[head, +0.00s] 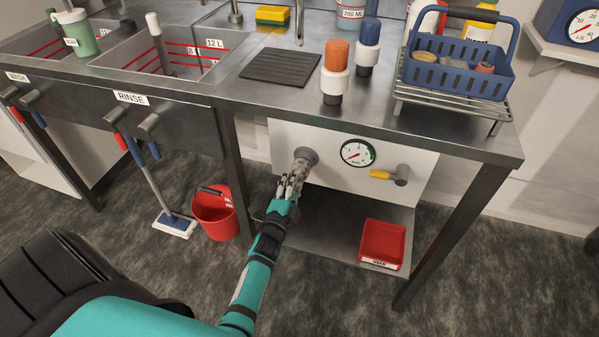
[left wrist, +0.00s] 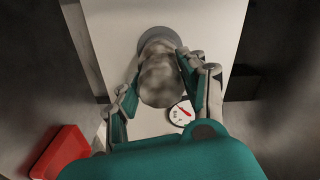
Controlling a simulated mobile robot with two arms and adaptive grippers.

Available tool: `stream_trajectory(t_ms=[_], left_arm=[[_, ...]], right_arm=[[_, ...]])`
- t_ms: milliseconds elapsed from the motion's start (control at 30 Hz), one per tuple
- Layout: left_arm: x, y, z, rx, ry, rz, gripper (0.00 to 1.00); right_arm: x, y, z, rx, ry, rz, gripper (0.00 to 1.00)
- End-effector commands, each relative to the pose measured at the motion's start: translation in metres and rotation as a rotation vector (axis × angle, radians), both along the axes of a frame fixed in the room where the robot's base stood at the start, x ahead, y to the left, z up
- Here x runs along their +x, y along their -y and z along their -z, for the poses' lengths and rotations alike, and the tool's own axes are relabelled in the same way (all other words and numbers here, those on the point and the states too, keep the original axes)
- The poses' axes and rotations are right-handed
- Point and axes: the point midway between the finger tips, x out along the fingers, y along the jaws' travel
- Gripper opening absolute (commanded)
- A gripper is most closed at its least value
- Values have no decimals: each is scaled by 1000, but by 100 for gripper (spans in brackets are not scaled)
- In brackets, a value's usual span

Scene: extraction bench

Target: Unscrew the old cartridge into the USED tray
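The old cartridge, a mottled grey-brown cylinder, sits in a dark round socket on the white panel under the bench. It shows in the head view (head: 301,171) and the left wrist view (left wrist: 160,78). My left gripper (head: 292,187) is at its near end. In the left wrist view its fingers (left wrist: 158,84) lie on both sides of the cartridge; whether both press on it I cannot tell. The red USED tray (head: 383,244) looks empty on the lower shelf, right of the gripper; a red tray edge also shows at lower left in the left wrist view (left wrist: 62,150). My right gripper is not in view.
The panel has a gauge (head: 358,153) and a yellow-handled valve (head: 389,174) right of the cartridge. Orange (head: 336,72) and blue (head: 368,45) capped cylinders and a blue basket (head: 455,78) stand on the bench. A red bucket (head: 214,214) stands on the floor, left.

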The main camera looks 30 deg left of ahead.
Motion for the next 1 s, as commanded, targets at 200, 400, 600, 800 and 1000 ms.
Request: stream_trajectory(t_ms=[200,400,600,800,1000], left_arm=[[0,0,0,-1,0,0,12],[0,0,0,-1,0,0,0],[0,0,-3,-162,38,1,0],[0,0,-1,-328,81,0,0],[0,0,-1,-326,83,0,0]], right_arm=[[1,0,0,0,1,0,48],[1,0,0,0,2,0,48],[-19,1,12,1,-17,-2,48],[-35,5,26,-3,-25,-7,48],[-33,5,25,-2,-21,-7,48]])
